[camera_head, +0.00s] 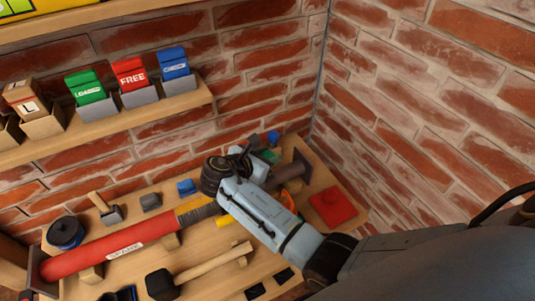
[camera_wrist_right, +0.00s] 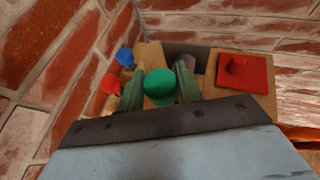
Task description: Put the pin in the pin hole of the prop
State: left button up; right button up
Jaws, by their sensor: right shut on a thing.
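The prop is a long red tube (camera_head: 130,247) with a "SPARE" label, a striped yellow-black collar and a grey end (camera_head: 294,173) with a plate. It lies along the wooden bench. My right gripper (camera_head: 262,160) reaches over the grey end, and the arm hides the middle of the prop. In the right wrist view the gripper (camera_wrist_right: 160,92) is shut on a round green head (camera_wrist_right: 158,87), between its two fingers. I cannot tell whether this is the pin; its lower part is hidden. The pin hole does not show. My left gripper is not in view.
A blue knob (camera_wrist_right: 124,57) and a red knob (camera_wrist_right: 110,84) stand beside the gripper. A red plate (camera_head: 333,207) lies to the right. A mallet (camera_head: 161,284) lies in front of the prop. Brick walls close the corner behind; a shelf (camera_head: 150,119) holds coloured card boxes.

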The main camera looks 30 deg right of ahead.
jog(key=shift+f, duration=0.35)
dwell(0.3)
jog(key=shift+f, duration=0.35)
jog(key=o, duration=1.7)
jog(key=shift+r, duration=0.1)
